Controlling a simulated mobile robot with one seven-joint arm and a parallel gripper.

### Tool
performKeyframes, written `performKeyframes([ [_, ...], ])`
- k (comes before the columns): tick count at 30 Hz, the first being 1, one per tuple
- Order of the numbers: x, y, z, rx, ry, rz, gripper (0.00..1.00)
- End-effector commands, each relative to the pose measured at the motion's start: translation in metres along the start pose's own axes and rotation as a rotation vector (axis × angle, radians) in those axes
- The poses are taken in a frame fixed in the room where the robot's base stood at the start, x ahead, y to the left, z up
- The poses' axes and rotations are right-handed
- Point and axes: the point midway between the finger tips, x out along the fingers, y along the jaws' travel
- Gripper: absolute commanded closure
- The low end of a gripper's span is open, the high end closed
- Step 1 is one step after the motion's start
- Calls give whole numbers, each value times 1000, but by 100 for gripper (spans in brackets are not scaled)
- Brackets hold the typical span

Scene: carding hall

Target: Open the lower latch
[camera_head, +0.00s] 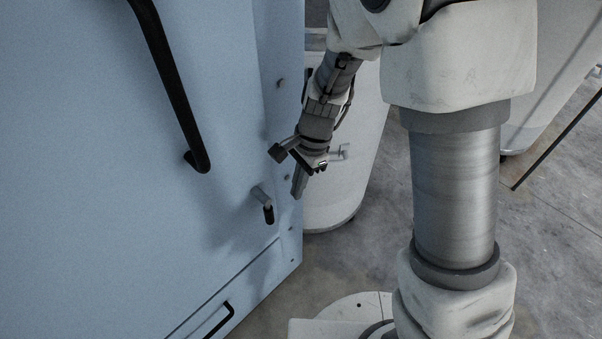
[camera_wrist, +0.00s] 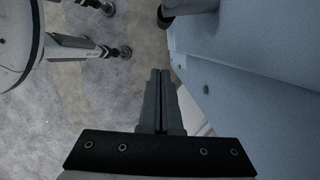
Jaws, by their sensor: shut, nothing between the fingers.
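A small latch (camera_head: 261,196) with a grey stem and a black grip sits low near the right edge of a pale blue machine panel (camera_head: 90,190). Its grip hangs down in the head view. In the wrist view, a latch (camera_wrist: 188,6) with a light stem and dark end shows at the top edge, cut off by the frame. My gripper (camera_head: 298,188) points down beside the panel's right edge, a little right of and above the latch and apart from it. Its fingers (camera_wrist: 160,72) are together and empty.
A long black handle (camera_head: 172,85) stands out from the panel at upper left. A smaller black handle (camera_head: 219,321) is at the bottom. A white rounded container (camera_head: 358,150) stands close behind my gripper. Bare concrete floor (camera_head: 565,220) shows at right.

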Motion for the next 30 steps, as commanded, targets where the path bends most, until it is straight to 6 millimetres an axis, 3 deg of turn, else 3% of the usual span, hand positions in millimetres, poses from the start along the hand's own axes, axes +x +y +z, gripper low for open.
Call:
performKeyframes([
  [3, 27, 1, 0, -1, -2, 4, 100],
  [6, 26, 0, 20, -7, 0, 1, 100],
  [12, 29, 0, 36, -4, 1, 0, 100],
  [30, 32, 0, 39, 2, -24, 4, 100],
])
